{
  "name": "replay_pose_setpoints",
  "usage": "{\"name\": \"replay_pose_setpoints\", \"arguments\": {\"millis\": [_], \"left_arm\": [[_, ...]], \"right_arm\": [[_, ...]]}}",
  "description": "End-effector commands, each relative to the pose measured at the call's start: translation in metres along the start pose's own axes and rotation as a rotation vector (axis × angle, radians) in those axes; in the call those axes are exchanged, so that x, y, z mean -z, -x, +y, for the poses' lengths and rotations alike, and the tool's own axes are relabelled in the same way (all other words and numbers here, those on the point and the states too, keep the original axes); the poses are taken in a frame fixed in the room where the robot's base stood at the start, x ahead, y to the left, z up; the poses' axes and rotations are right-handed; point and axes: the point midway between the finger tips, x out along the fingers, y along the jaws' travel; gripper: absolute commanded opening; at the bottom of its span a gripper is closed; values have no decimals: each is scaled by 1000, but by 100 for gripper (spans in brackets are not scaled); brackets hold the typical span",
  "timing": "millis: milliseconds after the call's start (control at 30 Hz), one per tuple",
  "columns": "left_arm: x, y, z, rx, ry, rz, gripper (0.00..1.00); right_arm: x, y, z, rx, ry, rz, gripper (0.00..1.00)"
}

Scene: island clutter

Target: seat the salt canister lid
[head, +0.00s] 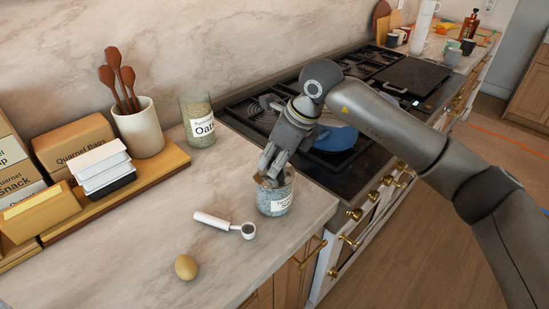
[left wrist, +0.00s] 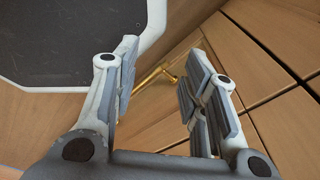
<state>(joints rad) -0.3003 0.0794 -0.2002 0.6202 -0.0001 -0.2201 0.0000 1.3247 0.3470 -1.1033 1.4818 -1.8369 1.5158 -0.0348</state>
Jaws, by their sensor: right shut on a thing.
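The salt canister (head: 274,203), a clear jar with pale blue-grey contents and a white label, stands upright near the front edge of the counter. My right gripper (head: 267,176) points down at the canister's mouth and is shut on the brown lid (head: 265,182). The lid is mostly hidden by the fingers. It is at the canister's rim, but I cannot tell whether it is level or fully down. My left gripper (left wrist: 165,85) shows only in the left wrist view. It is open and empty, in front of wooden cabinet fronts.
An oats jar (head: 197,121) stands behind. A blue pot (head: 335,137) is on the stove at right. A brass handle (left wrist: 150,78) shows between my left fingers.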

Motion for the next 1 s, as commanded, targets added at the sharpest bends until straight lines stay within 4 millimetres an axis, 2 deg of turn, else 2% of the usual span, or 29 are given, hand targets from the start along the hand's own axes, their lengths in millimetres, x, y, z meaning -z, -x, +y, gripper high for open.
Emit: {"name": "replay_pose_setpoints", "arguments": {"millis": [367, 400, 600, 867, 1000], "left_arm": [[-1, -10, 0, 0, 0, 0, 40], [-1, -9, 0, 0, 0, 0, 40], [-1, -8, 0, 0, 0, 0, 40], [-1, -8, -2, 2, 0, 0, 40], [-2, -8, -3, 3, 0, -1, 40]], "right_arm": [[4, -10, 0, 0, 0, -1, 4], [4, -9, 0, 0, 0, -1, 31], [4, -8, 0, 0, 0, -1, 53], [4, -8, 0, 0, 0, 0, 53], [3, 0, -1, 2, 0, -1, 53]]}}
